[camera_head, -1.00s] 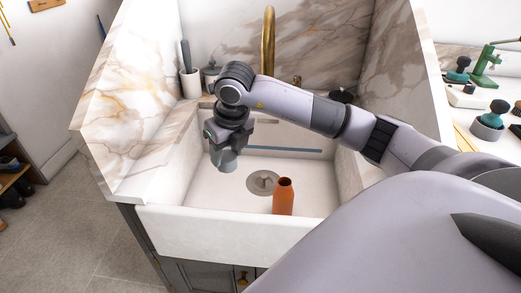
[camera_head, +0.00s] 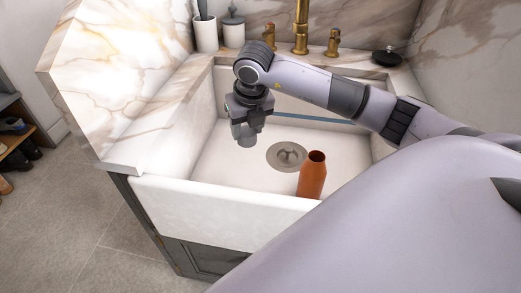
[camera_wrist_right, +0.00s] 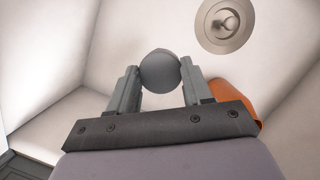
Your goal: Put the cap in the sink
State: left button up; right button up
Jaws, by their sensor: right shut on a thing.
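The cap (camera_head: 247,142) is a small grey round piece. My right gripper (camera_head: 246,131) is shut on it and holds it over the left part of the white sink (camera_head: 222,214). In the right wrist view the cap (camera_wrist_right: 160,71) sits between the two fingertips of the right gripper (camera_wrist_right: 158,78). The sink floor (camera_wrist_right: 111,59) shows beyond it, with some space that I cannot measure. My left gripper is not in view.
An orange bottle (camera_head: 312,177) with an open top stands in the sink at the front right. A round drain (camera_head: 287,155) lies behind it. A brass tap (camera_head: 300,30) and a dark round item (camera_head: 387,57) are on the back ledge. The left sink floor is clear.

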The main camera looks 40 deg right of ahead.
notch_tip(320, 180, down, 12)
jog(key=shift+r+b, duration=0.1)
jog(key=shift+b, duration=0.6)
jog(key=shift+f+b, duration=0.4)
jog(key=shift+f, duration=1.7)
jog(key=shift+f, duration=0.15)
jog(key=o, duration=1)
